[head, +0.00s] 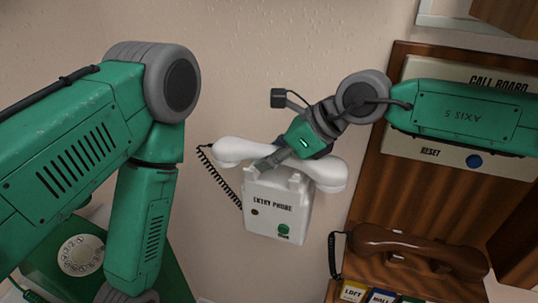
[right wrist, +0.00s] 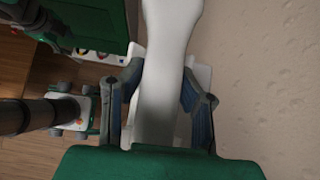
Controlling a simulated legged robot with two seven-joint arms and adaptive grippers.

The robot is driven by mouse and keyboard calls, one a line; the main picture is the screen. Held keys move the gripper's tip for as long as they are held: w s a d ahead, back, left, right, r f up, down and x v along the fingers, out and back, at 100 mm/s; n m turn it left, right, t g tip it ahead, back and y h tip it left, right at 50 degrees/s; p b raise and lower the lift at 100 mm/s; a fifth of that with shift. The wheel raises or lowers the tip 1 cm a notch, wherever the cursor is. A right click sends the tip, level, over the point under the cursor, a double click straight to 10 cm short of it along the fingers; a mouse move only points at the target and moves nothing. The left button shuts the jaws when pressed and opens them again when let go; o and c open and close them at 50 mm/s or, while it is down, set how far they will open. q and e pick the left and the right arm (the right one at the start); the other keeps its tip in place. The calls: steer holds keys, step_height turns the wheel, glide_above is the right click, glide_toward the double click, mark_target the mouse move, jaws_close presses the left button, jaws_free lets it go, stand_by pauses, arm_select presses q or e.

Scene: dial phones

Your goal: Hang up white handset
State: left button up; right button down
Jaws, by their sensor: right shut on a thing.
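The white handset (head: 233,149) is tilted slightly, its right end lower, across the top of the white entry phone (head: 272,222) on the wall. My right gripper (head: 270,162) is shut on the middle of the handset. In the right wrist view the handset (right wrist: 165,75) runs between the two fingers (right wrist: 162,95), with part of the white phone body behind it. The handset overlaps the phone's two upper prongs in the head view; I cannot tell whether it touches them. My left arm shows at the left, but its gripper is out of view.
A black coiled cord (head: 226,184) hangs left of the entry phone. A brown handset (head: 420,250) lies at the lower right on a wooden panel below the call board (head: 425,155). A green dial phone (head: 82,255) is at the lower left.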

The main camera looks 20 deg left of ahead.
steer(key=shift+d+f, duration=0.1)
steer(key=shift+f, duration=0.35)
stand_by(0.5)
steer(key=c, duration=1.1)
jaws_free()
